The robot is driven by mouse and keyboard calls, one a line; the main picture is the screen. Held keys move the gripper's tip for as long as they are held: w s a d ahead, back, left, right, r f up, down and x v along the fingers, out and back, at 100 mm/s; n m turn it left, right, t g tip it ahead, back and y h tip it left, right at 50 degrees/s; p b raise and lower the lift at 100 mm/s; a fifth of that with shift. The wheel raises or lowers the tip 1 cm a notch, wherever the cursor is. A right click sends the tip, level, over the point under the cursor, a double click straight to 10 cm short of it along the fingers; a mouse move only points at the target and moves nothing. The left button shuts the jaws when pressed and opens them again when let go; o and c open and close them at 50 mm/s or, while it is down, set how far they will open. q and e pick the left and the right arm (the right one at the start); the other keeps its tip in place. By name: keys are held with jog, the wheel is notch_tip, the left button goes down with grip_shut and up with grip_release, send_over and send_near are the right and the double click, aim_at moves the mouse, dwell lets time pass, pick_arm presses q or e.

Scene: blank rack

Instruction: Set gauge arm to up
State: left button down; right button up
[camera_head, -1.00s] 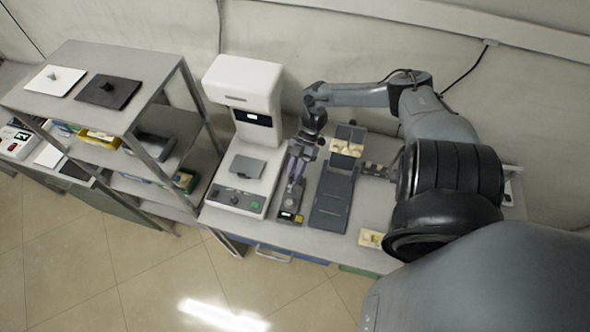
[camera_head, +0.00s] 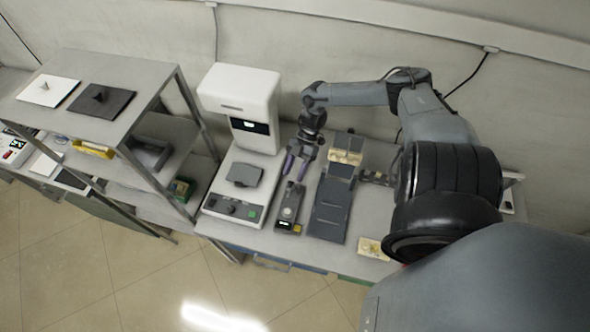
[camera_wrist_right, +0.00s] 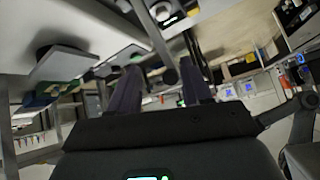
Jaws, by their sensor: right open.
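A small dark device (camera_head: 284,220) with a round grey part on top and a yellow patch at its front end lies on the bench, right of the white machine. I cannot make out for sure which part is the gauge arm, or whether it is up. My right gripper (camera_head: 298,165) hangs just behind and above this device, its purple fingers pointing down and apart from it. In the right wrist view its two fingers (camera_wrist_right: 160,80) stand apart with nothing between them. My left gripper is in neither view.
A white machine (camera_head: 240,95) with a screen and grey plate stands just left of the gripper. A dark sloped tray (camera_head: 330,210) lies to the right, with a cream block (camera_head: 345,157) behind it. A metal shelf (camera_head: 150,75) stands at the left.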

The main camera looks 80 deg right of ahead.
jog(key=v, duration=1.1)
jog(key=shift+f, duration=0.1)
